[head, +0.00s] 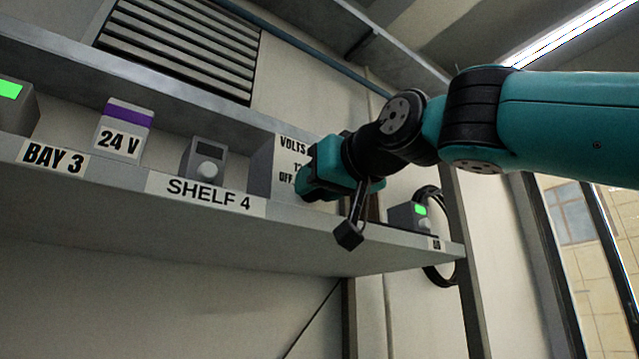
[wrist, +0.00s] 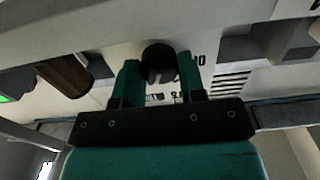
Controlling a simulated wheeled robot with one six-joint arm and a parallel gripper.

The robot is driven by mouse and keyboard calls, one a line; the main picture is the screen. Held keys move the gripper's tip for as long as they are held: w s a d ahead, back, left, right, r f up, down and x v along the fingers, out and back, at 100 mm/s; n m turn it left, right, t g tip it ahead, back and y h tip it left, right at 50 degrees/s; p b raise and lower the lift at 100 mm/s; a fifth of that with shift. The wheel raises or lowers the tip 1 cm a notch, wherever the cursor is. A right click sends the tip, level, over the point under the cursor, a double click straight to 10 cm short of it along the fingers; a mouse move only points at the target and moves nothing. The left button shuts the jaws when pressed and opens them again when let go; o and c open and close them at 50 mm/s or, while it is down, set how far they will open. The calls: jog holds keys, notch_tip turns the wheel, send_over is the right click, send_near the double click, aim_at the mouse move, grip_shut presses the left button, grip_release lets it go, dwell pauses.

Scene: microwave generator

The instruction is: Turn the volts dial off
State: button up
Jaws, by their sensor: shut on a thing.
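The volts box (head: 263,168) stands on the shelf in the head view, with "VOLTS" and "OFF" printed on its pale front. My gripper (head: 305,180) is up against that front and hides the dial there. In the wrist view, which looks upside down, the black volts dial (wrist: 159,58) sits between the two teal fingers of my gripper (wrist: 158,72). The fingers are shut on the dial, one on each side. A pale pointer line shows on the dial's face. Part of the printed scale is covered, so the exact setting cannot be told.
A black cable loop hangs at the shelf's right end.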

jog(key=shift+n, duration=0.4)
jog(key=shift+s+a+f+n+b, duration=0.1)
jog(key=shift+n+b, duration=0.25)
jog(key=shift+n, duration=3.85)
jog(key=shift+a+n+b, duration=0.1)
jog(key=shift+n+b, duration=0.25)
jog(key=shift+n, duration=3.85)
jog(key=o, duration=0.9)
jog(key=shift+f, duration=0.15)
